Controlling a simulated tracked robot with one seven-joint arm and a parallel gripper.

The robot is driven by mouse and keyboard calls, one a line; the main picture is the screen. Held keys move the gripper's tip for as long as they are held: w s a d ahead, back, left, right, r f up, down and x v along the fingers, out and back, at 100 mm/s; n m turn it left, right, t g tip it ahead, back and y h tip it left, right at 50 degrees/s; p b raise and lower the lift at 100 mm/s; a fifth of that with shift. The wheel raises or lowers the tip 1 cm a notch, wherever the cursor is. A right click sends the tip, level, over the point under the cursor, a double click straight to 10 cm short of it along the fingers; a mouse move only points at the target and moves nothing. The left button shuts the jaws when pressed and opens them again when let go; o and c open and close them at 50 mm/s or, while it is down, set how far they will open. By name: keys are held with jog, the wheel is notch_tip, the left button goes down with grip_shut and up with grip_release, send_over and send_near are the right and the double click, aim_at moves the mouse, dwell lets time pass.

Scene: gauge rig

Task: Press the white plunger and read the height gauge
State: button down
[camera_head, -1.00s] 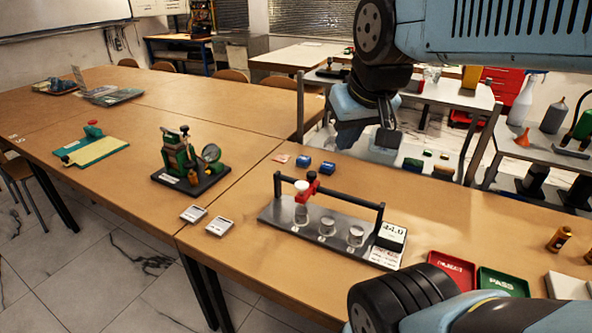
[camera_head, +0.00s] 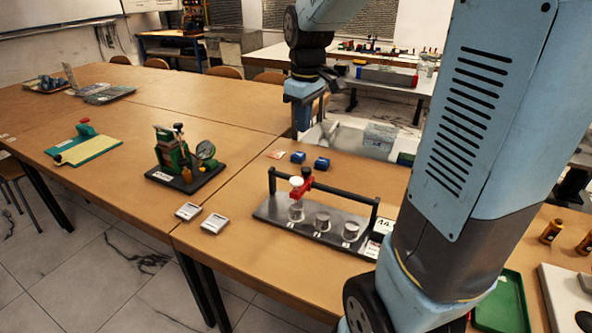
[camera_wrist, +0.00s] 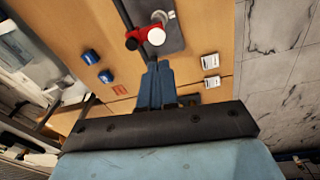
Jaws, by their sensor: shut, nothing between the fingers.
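The height gauge rig (camera_head: 270,212) stands on the near bench, with a dark rail over a metal base. A white plunger (camera_head: 296,182) tops a red carriage (camera_head: 303,189) near the rail's left end. Three metal cylinders (camera_head: 322,221) stand on the base, the leftmost below the carriage. The display (camera_head: 383,226) is partly hidden by my arm; its reading is cut off. My gripper (camera_head: 303,128) is shut and empty, above and behind the rig. In the wrist view my shut fingers (camera_wrist: 154,66) point toward the white plunger (camera_wrist: 156,36), visibly apart from it in the picture.
Two blue blocks (camera_head: 321,163) lie behind the rig. Two small grey-white devices (camera_head: 213,223) lie left of it. A green gauge fixture (camera_head: 184,165) stands farther left. A green tray (camera_head: 505,305) is at the right. Open bench lies between the devices and the rig.

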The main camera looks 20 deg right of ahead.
jog(key=n+g, duration=0.1)
jog(key=n, duration=0.1)
send_over(297, 180)
notch_tip(297, 180, down, 4)
jog(key=shift+w+d, duration=0.1)
notch_tip(297, 180, down, 14)
dwell(0.7)
